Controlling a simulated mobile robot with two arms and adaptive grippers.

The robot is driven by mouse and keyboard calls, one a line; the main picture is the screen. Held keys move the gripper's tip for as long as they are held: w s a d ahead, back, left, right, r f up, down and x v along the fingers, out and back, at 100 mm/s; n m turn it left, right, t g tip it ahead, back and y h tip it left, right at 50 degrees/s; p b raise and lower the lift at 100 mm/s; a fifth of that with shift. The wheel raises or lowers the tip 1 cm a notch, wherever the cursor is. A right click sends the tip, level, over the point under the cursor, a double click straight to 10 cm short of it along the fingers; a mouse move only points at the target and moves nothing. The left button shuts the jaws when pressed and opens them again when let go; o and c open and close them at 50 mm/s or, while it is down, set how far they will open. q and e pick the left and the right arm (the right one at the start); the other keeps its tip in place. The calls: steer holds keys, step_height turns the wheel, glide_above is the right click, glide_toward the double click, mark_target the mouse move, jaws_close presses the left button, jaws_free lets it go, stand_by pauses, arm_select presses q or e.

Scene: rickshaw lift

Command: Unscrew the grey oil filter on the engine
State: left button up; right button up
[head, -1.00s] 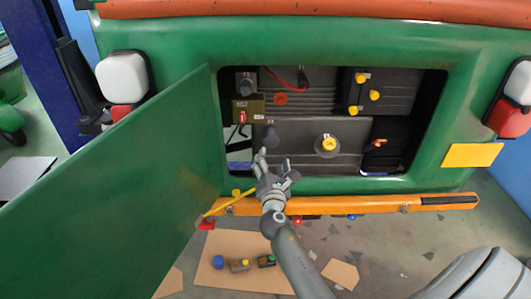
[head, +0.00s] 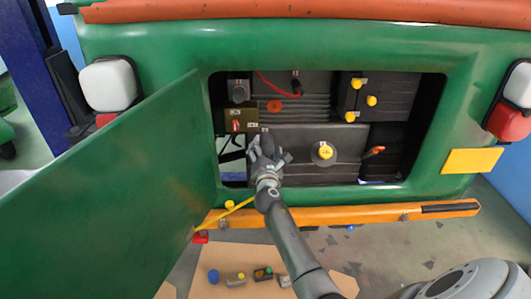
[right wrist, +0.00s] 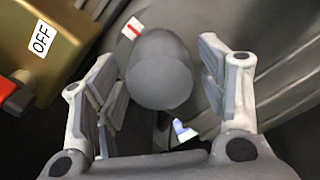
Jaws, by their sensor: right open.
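The grey oil filter (right wrist: 160,72) is a rounded dark grey cylinder in the right wrist view, mounted on the engine. My right gripper (head: 267,158) is at the engine opening in the head view and mostly hides the filter there. In the right wrist view the gripper (right wrist: 158,75) is open, with one finger on each side of the filter and visible gaps between. The engine block (head: 345,165) is dark grey with a yellow cap (head: 323,152) to the right of the gripper. My left gripper is not in view.
A brass-coloured switch box marked OFF (right wrist: 45,38) with a red lever stands close left of the filter. The open green door (head: 110,180) rises left of my arm. An orange bumper (head: 370,214) runs below the opening. Small parts lie on cardboard (head: 225,262) on the floor.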

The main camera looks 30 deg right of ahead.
steer(key=m, duration=0.1)
steer(key=m+b, duration=0.2)
steer(key=shift+w+d+f+m, duration=0.15)
steer(key=shift+w+f+m, duration=0.15)
steer(key=shift+f, duration=0.05)
steer(key=m+b, duration=0.1)
steer(key=m, duration=0.1)
steer(key=shift+m, duration=0.3)
steer(key=m+b, duration=0.1)
steer(key=m, duration=0.5)
steer(key=shift+r+b, duration=0.2)
steer(key=shift+b, duration=0.1)
steer(key=m, duration=0.3)
steer(key=shift+b, duration=0.3)
steer(key=shift+r+m, duration=0.15)
steer(key=shift+m, duration=0.85)
